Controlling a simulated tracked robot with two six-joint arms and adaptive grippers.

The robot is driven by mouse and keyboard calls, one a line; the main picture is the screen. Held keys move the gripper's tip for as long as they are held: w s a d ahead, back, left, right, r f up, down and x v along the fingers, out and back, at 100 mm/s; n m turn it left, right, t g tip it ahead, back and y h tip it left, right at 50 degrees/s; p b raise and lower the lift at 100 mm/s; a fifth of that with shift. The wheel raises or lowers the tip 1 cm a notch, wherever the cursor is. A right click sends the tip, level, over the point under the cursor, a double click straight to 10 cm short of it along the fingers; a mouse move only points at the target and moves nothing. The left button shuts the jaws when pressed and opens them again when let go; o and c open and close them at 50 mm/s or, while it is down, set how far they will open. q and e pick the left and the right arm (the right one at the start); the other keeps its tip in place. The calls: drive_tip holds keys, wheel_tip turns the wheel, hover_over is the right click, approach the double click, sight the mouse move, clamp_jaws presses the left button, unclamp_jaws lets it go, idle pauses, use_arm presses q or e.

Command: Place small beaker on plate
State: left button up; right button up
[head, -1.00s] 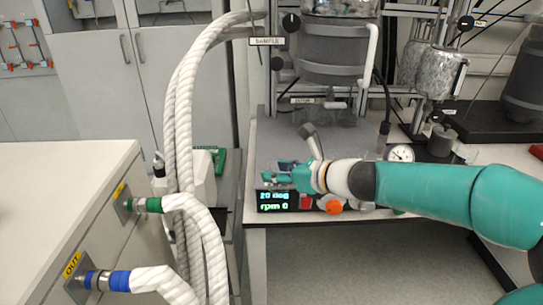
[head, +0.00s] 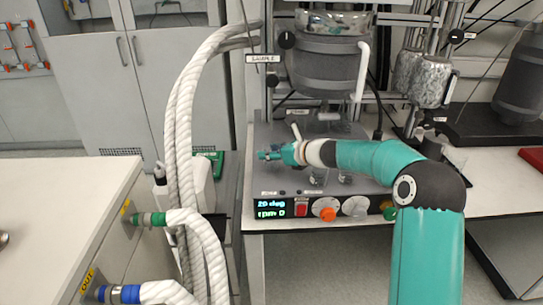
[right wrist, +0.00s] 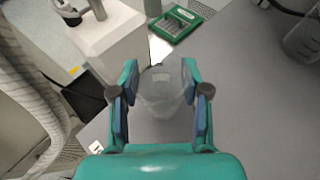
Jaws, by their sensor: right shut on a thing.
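My right gripper (head: 264,155) reaches in from the right over the left part of the grey plate (head: 268,177) of the reactor stand. In the right wrist view, my right gripper (right wrist: 162,95) has its two blue-padded fingers on either side of the small clear beaker (right wrist: 160,92) and is shut on it. The beaker looks upright, with the grey plate (right wrist: 265,110) below and to the right. I cannot tell whether its base touches the plate. In the head view the beaker is too small and faint to make out. My left gripper is not in view.
A control panel with a display (head: 271,208) and an orange knob (head: 327,214) runs along the plate's front. The reactor vessel (head: 325,70) hangs behind my right gripper. White hoses (head: 180,130) rise at the left. A green-framed device (right wrist: 180,22) lies beyond the plate edge.

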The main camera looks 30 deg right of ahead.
wheel_tip(320, 180, down, 2)
drive_tip(key=o, duration=1.2)
drive_tip(key=shift+s+d+r, duration=0.15)
drive_tip(key=shift+s+r, duration=0.1)
drive_tip(key=shift+s, duration=0.25)
drive_tip(key=b+v, duration=0.1)
drive_tip(key=v, duration=0.9)
drive_tip(key=shift+b, duration=0.35)
drive_tip(key=shift+s+r, duration=0.15)
drive_tip(key=shift+s, duration=0.3)
